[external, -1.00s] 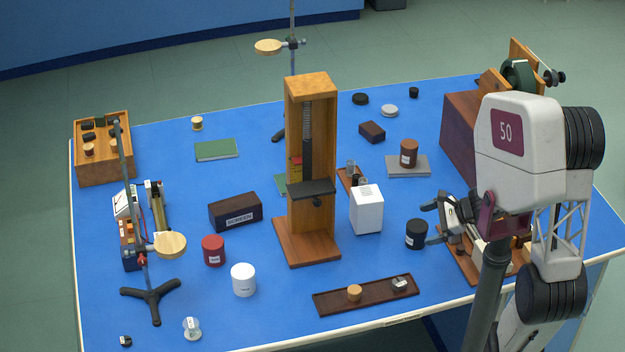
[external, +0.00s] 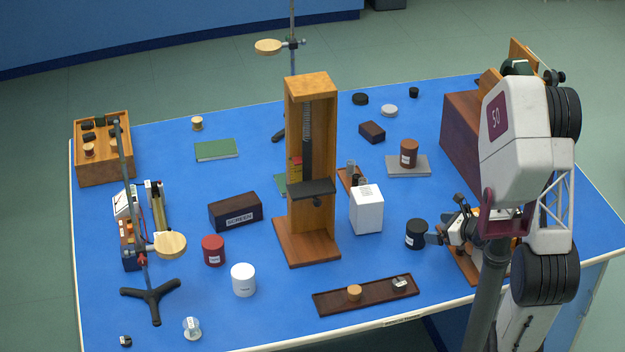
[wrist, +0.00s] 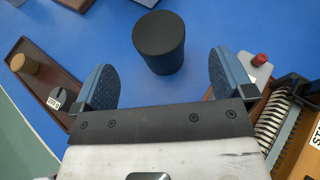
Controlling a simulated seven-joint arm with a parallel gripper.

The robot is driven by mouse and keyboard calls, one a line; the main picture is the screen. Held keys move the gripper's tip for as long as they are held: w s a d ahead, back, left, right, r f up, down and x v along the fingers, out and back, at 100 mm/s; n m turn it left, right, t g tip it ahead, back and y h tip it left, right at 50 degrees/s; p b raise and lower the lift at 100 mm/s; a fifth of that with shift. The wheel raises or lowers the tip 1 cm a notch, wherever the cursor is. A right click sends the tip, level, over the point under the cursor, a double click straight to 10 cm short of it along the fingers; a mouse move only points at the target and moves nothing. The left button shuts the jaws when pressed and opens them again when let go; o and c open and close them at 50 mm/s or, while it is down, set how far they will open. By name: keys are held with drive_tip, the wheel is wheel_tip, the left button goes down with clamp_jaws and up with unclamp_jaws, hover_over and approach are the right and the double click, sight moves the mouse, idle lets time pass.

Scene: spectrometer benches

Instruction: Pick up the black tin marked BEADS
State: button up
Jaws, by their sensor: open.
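The black tin (external: 416,234) stands upright on the blue table, right of the white box, with a pale label on its side too small to read. In the wrist view the black tin (wrist: 160,42) is ahead of and roughly centred between my fingers, with its plain dark lid showing. My gripper (wrist: 160,82) is open and empty, one finger to each side. In the external view my gripper (external: 438,236) is just right of the tin. I cannot tell whether a finger touches it.
A dark wooden tray (external: 340,299) with small pieces lies in front of the tin. A white box (external: 366,210) stands to its left. A wooden-based apparatus (wrist: 290,125) is close on the right in the wrist view. Blue table shows around the tin.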

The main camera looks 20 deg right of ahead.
sight(418, 225)
drive_tip(key=shift+x, duration=1.25)
drive_tip(key=shift+w+a, duration=0.1)
drive_tip(key=shift+a, duration=0.05)
drive_tip(key=shift+x, duration=2.5)
drive_tip(key=c, duration=1.1)
drive_tip(key=shift+r, duration=0.2)
